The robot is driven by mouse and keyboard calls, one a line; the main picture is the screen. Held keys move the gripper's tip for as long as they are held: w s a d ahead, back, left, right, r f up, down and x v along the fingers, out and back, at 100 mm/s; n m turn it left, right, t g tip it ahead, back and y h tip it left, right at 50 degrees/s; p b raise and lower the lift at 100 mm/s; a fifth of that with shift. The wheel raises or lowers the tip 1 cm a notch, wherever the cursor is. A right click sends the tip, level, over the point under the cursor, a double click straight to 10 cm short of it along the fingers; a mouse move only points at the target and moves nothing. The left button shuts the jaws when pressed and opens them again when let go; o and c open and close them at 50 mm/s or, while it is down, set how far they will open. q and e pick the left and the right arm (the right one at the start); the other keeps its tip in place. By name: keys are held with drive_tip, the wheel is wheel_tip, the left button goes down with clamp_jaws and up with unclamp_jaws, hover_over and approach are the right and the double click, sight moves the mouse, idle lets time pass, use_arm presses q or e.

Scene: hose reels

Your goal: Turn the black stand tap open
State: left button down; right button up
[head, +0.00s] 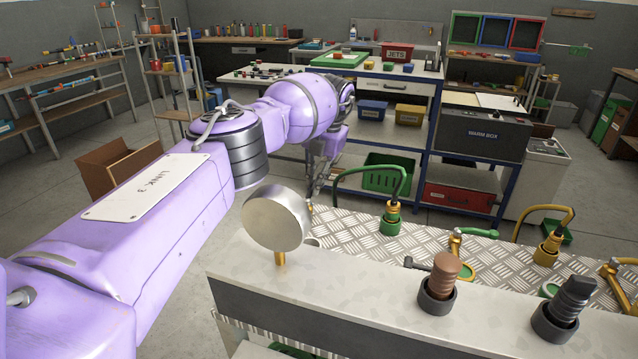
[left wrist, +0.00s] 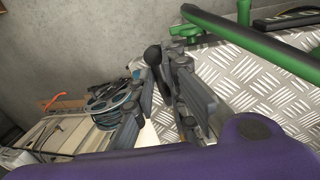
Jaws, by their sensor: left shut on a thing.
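My left gripper (head: 318,178) is at the far edge of the metal plate bench in the head view, small and partly hidden by its own arm. In the left wrist view its dark fingers (left wrist: 168,98) are close together. A black round-ended lever (left wrist: 152,55) shows at the fingers; I take it for the handle of the black stand tap, and the gripper is shut on it. The tap's body is hidden behind the fingers. In the head view I cannot make out the black stand tap. My right gripper is in neither view.
A green tap (head: 391,218) with a hose stands on the patterned metal plate (head: 350,232). A yellow tap (head: 548,246) stands further right. A round gauge (head: 276,218) and brown (head: 446,268) and black (head: 574,294) ribbed knobs are on the near ledge.

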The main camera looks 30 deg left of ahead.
use_arm(q)
drive_tip(key=shift+a+n, duration=0.15)
drive_tip(key=shift+n, duration=0.25)
drive_tip(key=c, duration=1.8)
unclamp_jaws()
drive_tip(key=shift+a, duration=0.1)
drive_tip(key=shift+c, duration=0.2)
wheel_tip(320, 180, up, 12)
drive_tip(key=d, duration=0.2)
drive_tip(key=shift+w+d+f, duration=0.15)
drive_tip(key=shift+w+d, duration=0.05)
